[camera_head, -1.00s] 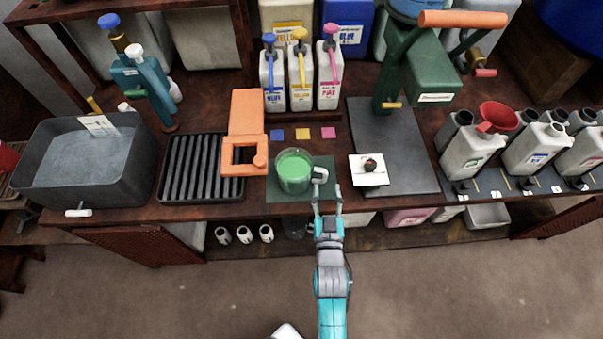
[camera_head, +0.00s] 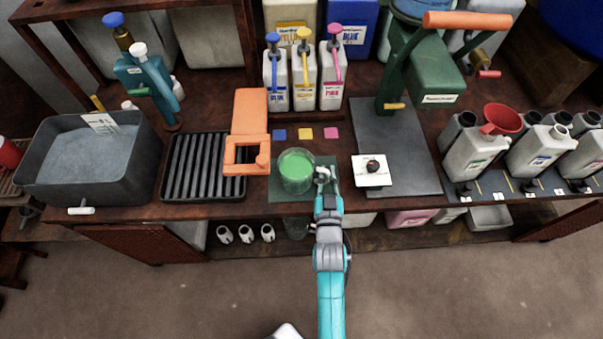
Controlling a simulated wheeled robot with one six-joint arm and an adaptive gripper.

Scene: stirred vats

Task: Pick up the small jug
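A small clear jug (camera_head: 297,172) holding green liquid stands upright on a dark green mat (camera_head: 287,196) near the counter's front edge. Its pale handle (camera_head: 322,172) points right, towards my gripper. My gripper (camera_head: 327,182) reaches in from the front, with its fingers at the handle. The fingers and handle overlap in this view, so I cannot tell whether they are shut on it. The jug appears to rest on the mat.
An orange stand (camera_head: 246,135) is close left of the jug. Pump bottles (camera_head: 304,80) stand behind. A clear vessel (camera_head: 296,227) is on the shelf below.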

